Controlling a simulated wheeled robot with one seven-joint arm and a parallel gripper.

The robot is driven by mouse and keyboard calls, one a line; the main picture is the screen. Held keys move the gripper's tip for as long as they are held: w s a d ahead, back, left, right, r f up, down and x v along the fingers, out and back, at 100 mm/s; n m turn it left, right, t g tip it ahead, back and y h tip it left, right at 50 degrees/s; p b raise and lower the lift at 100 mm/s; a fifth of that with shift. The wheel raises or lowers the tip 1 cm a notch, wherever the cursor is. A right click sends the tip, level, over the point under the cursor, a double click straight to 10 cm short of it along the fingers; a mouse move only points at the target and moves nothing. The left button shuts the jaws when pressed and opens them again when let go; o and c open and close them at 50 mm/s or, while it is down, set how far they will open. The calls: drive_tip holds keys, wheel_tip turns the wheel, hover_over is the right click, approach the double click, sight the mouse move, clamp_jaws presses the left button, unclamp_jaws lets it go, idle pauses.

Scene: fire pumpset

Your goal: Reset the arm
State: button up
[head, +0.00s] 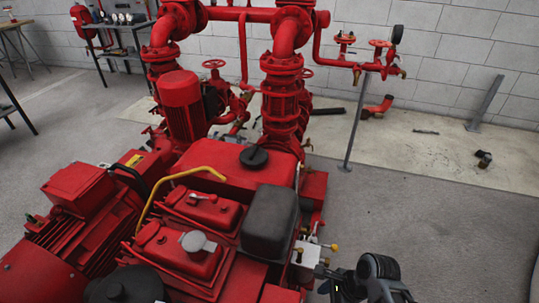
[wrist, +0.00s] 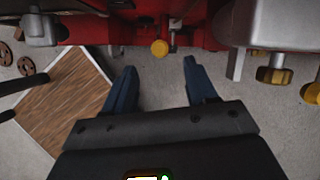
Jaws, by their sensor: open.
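My gripper (wrist: 158,82) is open in the wrist view, with two blue fingers spread apart and nothing between them. Its fingers point toward the red machinery (wrist: 115,22) at the top of that view. A yellow knob (wrist: 159,47) shows beyond and between the fingertips, apart from them. In the head view my arm (head: 372,275) shows at the bottom, right of the red pumpset (head: 225,165). The fingers are not clearly visible there.
Yellow-tipped valves (head: 333,247) stick out of the pumpset close to my arm. A wooden-topped piece (wrist: 62,105) lies at left in the wrist view. A grey post (head: 357,125) stands behind. Grey floor at the right (head: 450,215) is clear.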

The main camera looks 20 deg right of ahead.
drive_tip(key=s+a+r+n+t+h, duration=0.1)
drive_tip(key=s+r+n+t+h, duration=0.15)
drive_tip(key=s+n, duration=0.4)
drive_tip(key=s+a+r+n+t+h, duration=0.1)
drive_tip(key=s+r+n+t, duration=0.25)
drive_tip(key=s, duration=0.55)
drive_tip(key=s+r+n+t, duration=0.2)
drive_tip(key=s+r+n, duration=0.1)
drive_tip(key=r, duration=0.6)
drive_tip(key=s+r+n+t, duration=0.2)
drive_tip(key=r+n, duration=0.3)
drive_tip(key=r, duration=0.4)
drive_tip(key=s+r+n+t, duration=0.3)
drive_tip(key=s+r+n, duration=0.1)
drive_tip(key=r, duration=0.5)
drive_tip(key=shift+s+a+r+n, duration=0.25)
drive_tip(key=shift+a+r+n, duration=0.15)
drive_tip(key=shift+n, duration=0.1)
drive_tip(key=shift+h, duration=0.25)
drive_tip(key=shift+c, duration=0.4)
